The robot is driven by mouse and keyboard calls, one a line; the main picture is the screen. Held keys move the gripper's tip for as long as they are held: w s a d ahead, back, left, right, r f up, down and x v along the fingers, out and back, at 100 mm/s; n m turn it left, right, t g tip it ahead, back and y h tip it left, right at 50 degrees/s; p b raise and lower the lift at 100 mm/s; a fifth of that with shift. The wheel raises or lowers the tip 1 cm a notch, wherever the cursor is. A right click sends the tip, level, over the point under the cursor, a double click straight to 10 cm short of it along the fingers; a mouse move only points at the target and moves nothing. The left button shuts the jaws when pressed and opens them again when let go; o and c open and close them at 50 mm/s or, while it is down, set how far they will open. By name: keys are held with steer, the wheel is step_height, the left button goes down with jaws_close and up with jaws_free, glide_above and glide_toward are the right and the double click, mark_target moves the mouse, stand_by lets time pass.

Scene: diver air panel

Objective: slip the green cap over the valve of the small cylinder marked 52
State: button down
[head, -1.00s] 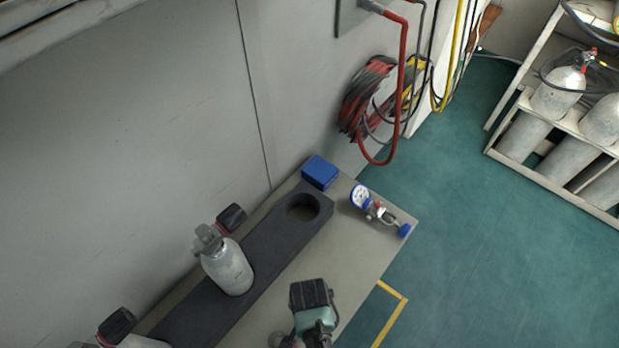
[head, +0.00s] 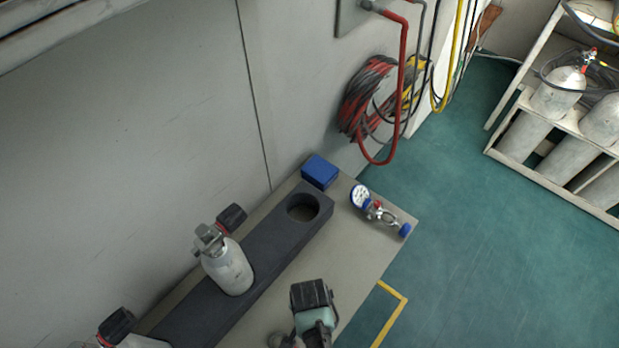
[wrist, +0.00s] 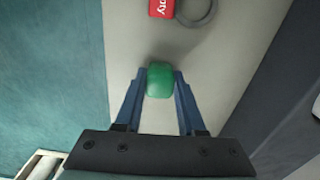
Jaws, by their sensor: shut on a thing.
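The green cap (wrist: 160,80) is held between the two blue fingers of my gripper (wrist: 160,76) in the wrist view, above the pale bench top. In the head view my gripper's body (head: 314,318) is over the bench's front part; its fingertips and the cap are hidden there. A small grey cylinder (head: 230,268) with a valve and black knob stands upright in the dark rack, left of my gripper. Another cylinder (head: 140,341) is partly cut off at the lower left. I cannot read the number 52 on either.
The dark rack (head: 272,248) has an empty round hole at its far end. A blue box (head: 320,172) and a gauge assembly (head: 378,211) lie on the bench (head: 300,275). A red tag (wrist: 161,8) and grey ring (wrist: 197,12) lie beyond the cap. Hoses hang on the wall.

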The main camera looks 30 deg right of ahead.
steer(key=shift+f, duration=0.2)
steer(key=shift+c, duration=2.1)
jaws_free()
step_height(320, 180, up, 13)
steer(key=p, duration=0.2)
